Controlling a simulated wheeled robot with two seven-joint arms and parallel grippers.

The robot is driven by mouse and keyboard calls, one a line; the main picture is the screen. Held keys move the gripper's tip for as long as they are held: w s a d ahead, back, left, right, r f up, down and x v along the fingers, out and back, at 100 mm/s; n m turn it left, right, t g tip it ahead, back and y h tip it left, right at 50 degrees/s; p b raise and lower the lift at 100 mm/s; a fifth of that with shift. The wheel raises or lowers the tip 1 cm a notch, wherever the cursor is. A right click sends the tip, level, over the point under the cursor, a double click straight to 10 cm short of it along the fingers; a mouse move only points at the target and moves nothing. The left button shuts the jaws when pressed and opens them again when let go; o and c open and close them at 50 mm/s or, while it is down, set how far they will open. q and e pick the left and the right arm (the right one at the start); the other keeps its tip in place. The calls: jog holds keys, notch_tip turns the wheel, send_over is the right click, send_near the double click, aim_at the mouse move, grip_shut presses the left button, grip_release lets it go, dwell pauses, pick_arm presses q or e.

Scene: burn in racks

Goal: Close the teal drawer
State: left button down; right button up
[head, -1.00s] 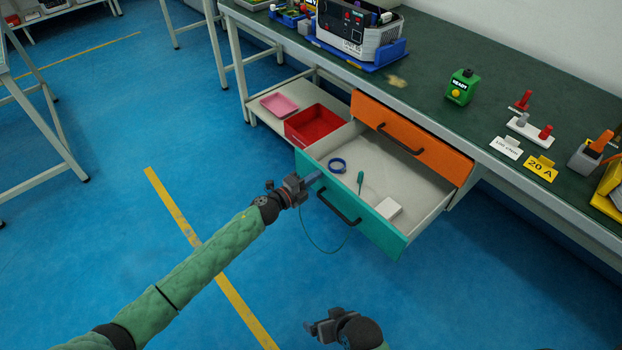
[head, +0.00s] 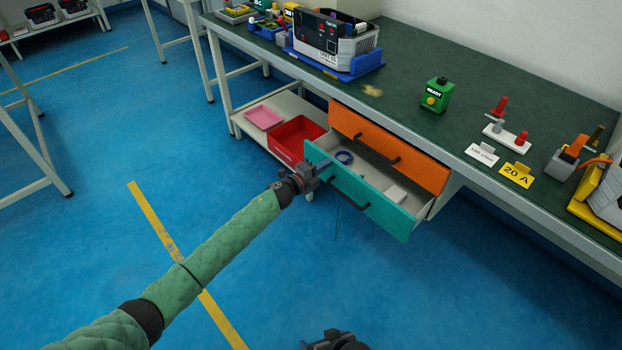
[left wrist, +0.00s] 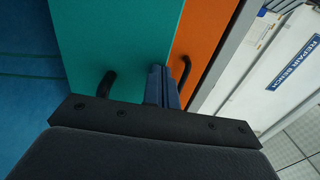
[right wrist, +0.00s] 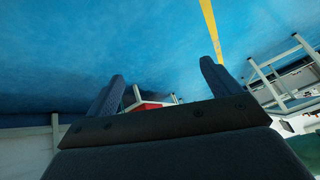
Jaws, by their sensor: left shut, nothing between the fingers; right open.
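The teal drawer (head: 372,204) is partly open under the bench, below the shut orange drawer (head: 400,150). Inside it I see a blue ring (head: 344,157) and part of a white box (head: 396,194). My left gripper (head: 318,173) is shut and empty, with its fingertips at the left part of the teal front. In the left wrist view the shut fingers (left wrist: 162,85) lie over the teal front, beside its black handle (left wrist: 106,84); exact contact is hard to see. My right gripper (right wrist: 160,82) is open and empty, low at the bottom edge of the head view (head: 322,343).
A red bin (head: 297,139) and a pink tray (head: 264,117) sit on the lower shelf left of the drawers. The bench top (head: 400,85) holds a device in a blue tray, a green READY unit (head: 437,96) and signs. The blue floor before the drawer is clear.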

pick_arm(q)
jog(key=b+x, duration=0.3)
jog(key=x, duration=0.9)
jog(key=shift+r, duration=0.25)
pick_arm(e)
notch_tip(320, 180, down, 12)
jog(key=s+t, duration=0.1)
jog(key=shift+s, duration=0.25)
